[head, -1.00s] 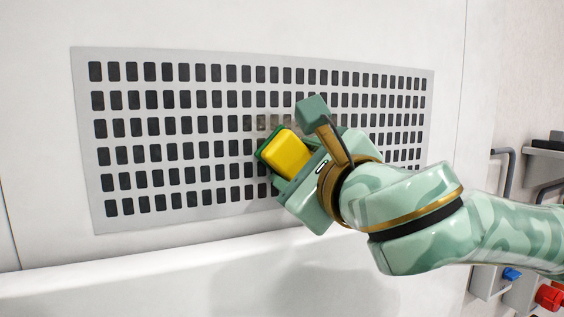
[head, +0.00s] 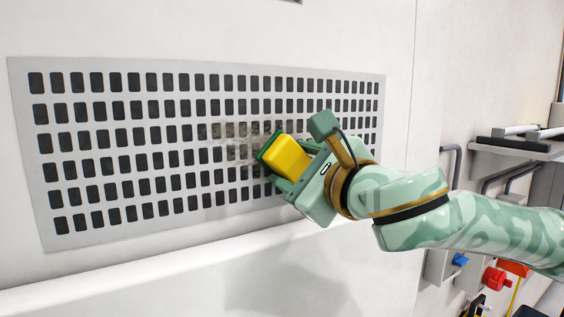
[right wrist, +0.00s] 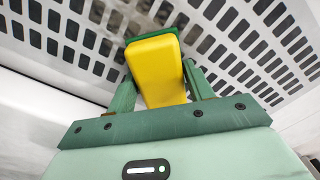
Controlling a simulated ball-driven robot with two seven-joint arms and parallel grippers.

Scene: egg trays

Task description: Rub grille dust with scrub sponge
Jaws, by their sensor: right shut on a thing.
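The grille (head: 75,238) is a pale grey wall panel with rows of dark slots. A brownish-grey dust patch (head: 232,141) lies on its middle, left of the sponge. My right gripper (head: 280,163) is shut on the scrub sponge (head: 287,157), which is yellow with a green scrub side facing the grille. The sponge (right wrist: 157,68) also shows between the two green fingers in the right wrist view, close to the grille; I cannot tell whether it touches. Some dust (right wrist: 150,10) shows beyond it there. My left gripper is not in view.
A white ledge (head: 150,262) runs below the grille. At the right are a wall shelf (head: 520,148) with grey bars, a red knob (head: 496,278) and a blue knob (head: 460,260). The wall left of the sponge is free of obstacles.

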